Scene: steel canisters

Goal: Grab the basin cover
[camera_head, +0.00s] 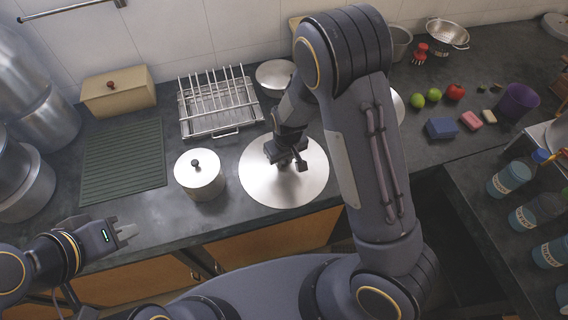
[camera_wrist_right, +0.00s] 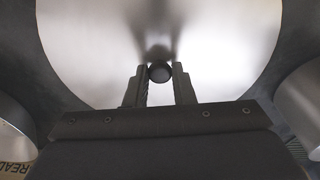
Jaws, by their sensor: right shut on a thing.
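The basin cover (camera_head: 258,187) is a wide round steel disc lying on the dark counter, in the middle of the head view. It fills much of the right wrist view (camera_wrist_right: 225,50). Its dark round knob (camera_wrist_right: 159,72) sits between the fingertips of my right gripper (camera_wrist_right: 160,74), which is shut on it. In the head view my right gripper (camera_head: 286,160) is over the cover's middle and hides the knob. My left gripper (camera_head: 122,232) is open and empty, at the lower left by the counter's front edge.
A lidded steel canister (camera_head: 200,178) stands close left of the cover. A green mat (camera_head: 123,160) and bread box (camera_head: 118,92) are left. Fruit, sponges (camera_head: 441,128) and a purple cup (camera_head: 516,101) are right.

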